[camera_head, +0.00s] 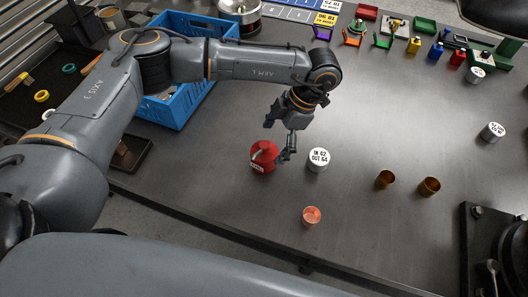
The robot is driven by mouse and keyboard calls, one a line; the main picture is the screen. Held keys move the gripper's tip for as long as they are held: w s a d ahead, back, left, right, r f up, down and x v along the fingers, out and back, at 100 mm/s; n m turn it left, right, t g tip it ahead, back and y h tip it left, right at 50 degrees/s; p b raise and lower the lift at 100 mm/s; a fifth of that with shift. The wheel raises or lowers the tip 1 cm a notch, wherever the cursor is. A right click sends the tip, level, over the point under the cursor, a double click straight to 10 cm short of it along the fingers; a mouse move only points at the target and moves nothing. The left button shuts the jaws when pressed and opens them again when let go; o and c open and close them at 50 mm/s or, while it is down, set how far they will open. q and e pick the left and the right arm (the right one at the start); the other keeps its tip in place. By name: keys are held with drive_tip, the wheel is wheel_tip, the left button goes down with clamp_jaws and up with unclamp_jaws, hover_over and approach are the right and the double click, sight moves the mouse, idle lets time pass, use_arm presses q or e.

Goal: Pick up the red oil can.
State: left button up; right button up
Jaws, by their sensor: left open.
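The red oil can (261,158) stands upright on the dark table, with part of its right side behind a finger of my gripper. My left gripper (279,142) reaches down over it from above and behind. Its fingers are apart, one at the can's right side and the other above it to the left. I cannot tell whether a finger touches the can. My right gripper is not in view.
A white cylinder marked "IN 62 OUT 64" (318,159) stands close to the right. A copper coil (312,215) is in front. A blue crate (178,112) is behind my left arm. The table's middle right is clear.

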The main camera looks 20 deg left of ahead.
sight(265, 154)
use_arm(q)
drive_tip(key=p+x, duration=0.2)
drive_tip(key=x, duration=0.3)
drive_tip(key=shift+s+a+f, duration=0.1)
drive_tip(key=shift+s+f, duration=0.1)
drive_tip(key=shift+f, duration=0.3)
drive_tip(key=c, duration=1.4)
drive_tip(key=shift+r, duration=0.1)
